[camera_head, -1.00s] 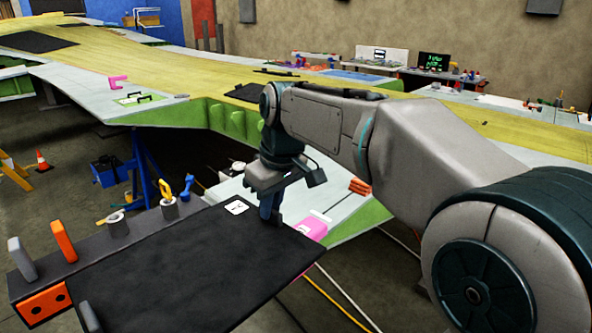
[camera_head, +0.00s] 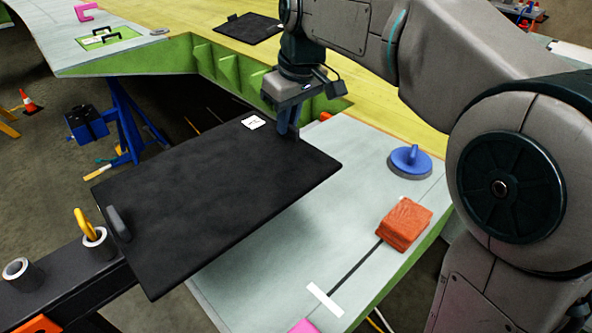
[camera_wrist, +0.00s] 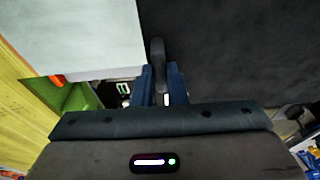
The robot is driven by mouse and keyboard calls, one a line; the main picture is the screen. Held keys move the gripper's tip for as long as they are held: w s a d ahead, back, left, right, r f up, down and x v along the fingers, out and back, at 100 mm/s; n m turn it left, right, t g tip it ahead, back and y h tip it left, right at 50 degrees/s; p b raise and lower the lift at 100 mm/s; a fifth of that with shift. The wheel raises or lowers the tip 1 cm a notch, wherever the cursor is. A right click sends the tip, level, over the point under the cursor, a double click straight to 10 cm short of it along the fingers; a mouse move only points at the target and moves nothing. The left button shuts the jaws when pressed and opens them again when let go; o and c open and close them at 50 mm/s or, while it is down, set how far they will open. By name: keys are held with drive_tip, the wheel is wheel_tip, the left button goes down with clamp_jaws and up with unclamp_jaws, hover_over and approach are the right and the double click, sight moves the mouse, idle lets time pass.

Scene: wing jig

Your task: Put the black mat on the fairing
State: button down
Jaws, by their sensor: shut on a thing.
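My gripper (camera_head: 289,130) is shut on an upright handle at the far edge of the black mat (camera_head: 215,205). The mat is a flat dark sheet with a white label near the grip and a second grey handle (camera_head: 118,223) at its left end. It is held out roughly level, its right part above the pale fairing (camera_head: 355,195) in the picture. I cannot tell how high it is. In the wrist view, the blue fingers (camera_wrist: 163,85) close around the dark handle, with the mat (camera_wrist: 225,45) to the right and a pale surface (camera_wrist: 80,35) to the left.
On the fairing are a blue suction cup (camera_head: 409,161), an orange block (camera_head: 404,223) and a white strip (camera_head: 325,299). A pink thing (camera_head: 303,326) is at the bottom. Another black mat (camera_head: 247,28) lies on the yellow wing skin (camera_head: 205,15).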

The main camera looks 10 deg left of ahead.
drive_tip(key=w+d+f, duration=0.2)
drive_tip(key=d, duration=0.1)
drive_tip(key=w+d+f+p, duration=0.1)
drive_tip(key=w+d+f, duration=0.1)
drive_tip(key=w, duration=0.1)
drive_tip(key=w+d+f+p, duration=0.1)
drive_tip(key=w+d+f, duration=0.1)
drive_tip(key=w+d, duration=0.1)
drive_tip(key=shift+w+d+f, duration=0.15)
drive_tip(key=shift+d+f, duration=0.15)
drive_tip(key=shift+f, duration=0.05)
drive_tip(key=x, duration=0.2)
drive_tip(key=p+x, duration=0.1)
drive_tip(key=x, duration=0.1)
drive_tip(key=shift+d+f, duration=0.1)
drive_tip(key=shift+d, duration=0.35)
drive_tip(key=c, duration=1.5)
unclamp_jaws()
drive_tip(key=shift+o, duration=0.2)
drive_tip(key=b+v, duration=0.1)
drive_tip(key=v, duration=1.1)
drive_tip(key=shift+s, duration=0.25)
